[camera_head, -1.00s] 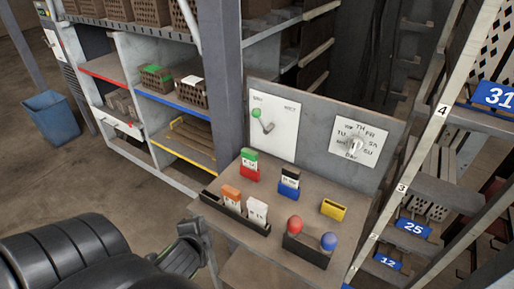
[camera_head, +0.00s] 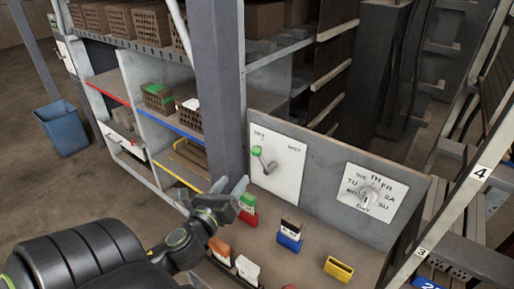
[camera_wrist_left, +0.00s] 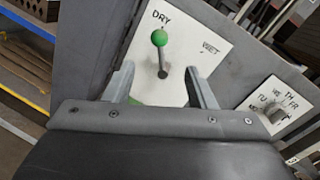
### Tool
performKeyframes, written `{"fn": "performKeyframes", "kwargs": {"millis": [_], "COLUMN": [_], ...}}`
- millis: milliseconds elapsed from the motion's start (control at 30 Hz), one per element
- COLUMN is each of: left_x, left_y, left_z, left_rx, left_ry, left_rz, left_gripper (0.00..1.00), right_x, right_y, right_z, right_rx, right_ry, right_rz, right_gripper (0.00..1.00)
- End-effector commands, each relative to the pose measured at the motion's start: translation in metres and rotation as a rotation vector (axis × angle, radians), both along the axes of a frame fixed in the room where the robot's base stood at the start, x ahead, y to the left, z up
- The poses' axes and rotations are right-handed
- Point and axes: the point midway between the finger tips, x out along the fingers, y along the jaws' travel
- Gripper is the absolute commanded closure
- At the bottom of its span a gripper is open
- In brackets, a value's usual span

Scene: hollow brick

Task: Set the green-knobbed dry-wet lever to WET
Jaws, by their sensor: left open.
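The green-knobbed lever (camera_head: 257,152) is on a white plate (camera_head: 287,172) on the upright grey panel. In the left wrist view the green knob (camera_wrist_left: 159,38) stands just under the word DRY, with WET to its right. My left gripper (camera_head: 231,186) is open and empty, in front of and below the plate's left side. In the left wrist view its two fingers (camera_wrist_left: 158,84) point at the plate, apart on either side of the lever's lower end, with the knob beyond the tips. My right gripper is not in view.
A day dial (camera_head: 368,196) is on the panel to the right. On the bench below are a green-and-red holder (camera_head: 248,210), a blue holder (camera_head: 289,236), a yellow holder (camera_head: 338,268) and an orange-topped card (camera_head: 219,248). A grey post (camera_head: 219,90) stands left of the plate.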

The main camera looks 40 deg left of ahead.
Motion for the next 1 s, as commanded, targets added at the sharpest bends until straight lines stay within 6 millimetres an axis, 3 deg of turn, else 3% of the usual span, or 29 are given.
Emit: {"fn": "performKeyframes", "kwargs": {"millis": [133,400,600,800,1000], "left_x": [0.027,0.077,0.111,0.133,0.141], "left_y": [0.009,0.026,0.037,0.044,0.047], "left_z": [0.004,0.003,0.003,0.001,0.001], "left_rx": [0.0,-0.001,-0.002,-0.003,-0.003], "left_ry": [-0.003,-0.002,-0.001,0.0,0.0], "left_rz": [0.001,0.002,0.002,0.002,0.002], "left_gripper": [0.5,0.5,0.5,0.5,0.5], "right_x": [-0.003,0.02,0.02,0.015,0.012], "right_y": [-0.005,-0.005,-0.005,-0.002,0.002], "right_z": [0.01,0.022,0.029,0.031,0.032], "right_rx": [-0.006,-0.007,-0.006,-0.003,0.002], "right_ry": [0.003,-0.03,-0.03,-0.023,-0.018], "right_rz": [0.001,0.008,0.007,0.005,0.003], "right_gripper": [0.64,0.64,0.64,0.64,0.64]}}
